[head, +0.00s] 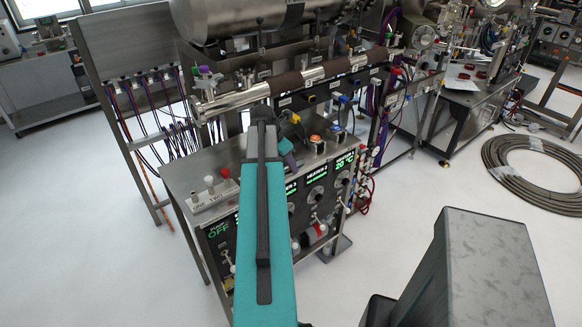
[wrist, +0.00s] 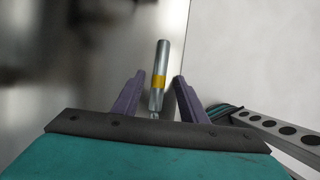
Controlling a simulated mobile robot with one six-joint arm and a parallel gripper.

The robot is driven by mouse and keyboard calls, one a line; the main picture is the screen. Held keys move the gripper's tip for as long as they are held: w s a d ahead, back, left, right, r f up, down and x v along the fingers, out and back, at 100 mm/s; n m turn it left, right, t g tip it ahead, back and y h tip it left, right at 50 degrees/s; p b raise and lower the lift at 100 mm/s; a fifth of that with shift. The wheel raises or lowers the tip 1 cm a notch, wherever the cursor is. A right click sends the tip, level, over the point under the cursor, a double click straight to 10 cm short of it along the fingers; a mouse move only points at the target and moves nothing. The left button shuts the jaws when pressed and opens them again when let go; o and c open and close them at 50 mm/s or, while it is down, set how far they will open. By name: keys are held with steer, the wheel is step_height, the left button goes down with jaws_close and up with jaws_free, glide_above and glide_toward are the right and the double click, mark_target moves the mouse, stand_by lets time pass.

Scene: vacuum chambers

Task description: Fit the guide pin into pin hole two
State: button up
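The guide pin (wrist: 157,95), a slim silver rod with a yellow band, shows in the wrist view between the two purple fingers of my gripper (wrist: 159,75). The fingers are apart, with a gap on each side of the pin. The pin is over or on a grey metal surface; I cannot tell whether it touches it. In the head view my gripper (head: 287,150) is partly hidden behind my teal arm, over the bench top, and I cannot make out the pin there. A pale labelled block (head: 211,202) stands on the bench's left; I cannot make out pin hole two.
The metal bench (head: 185,172) carries red and white knobs on its left and orange and blue-topped buttons (head: 317,142) on its right. A steel tube (head: 240,98) runs above its back. In the wrist view a perforated rail (wrist: 285,132) lies at lower right.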

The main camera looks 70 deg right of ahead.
mark_target(288, 167)
jaws_close()
stand_by(0.3)
steer(key=shift+r, duration=0.25)
steer(key=shift+d+r+b, duration=0.1)
steer(key=shift+r+b, duration=0.55)
steer(key=shift+r, duration=0.7)
steer(key=shift+a+r, duration=0.2)
steer(key=s+a+b, duration=0.2)
steer(key=a, duration=0.4)
steer(key=s+a+r+b, duration=0.1)
steer(key=s+a+b, duration=0.1)
steer(key=a, duration=0.4)
steer(key=shift+s+a+b, duration=0.25)
steer(key=shift+b, duration=0.15)
steer(key=shift+b, duration=0.45)
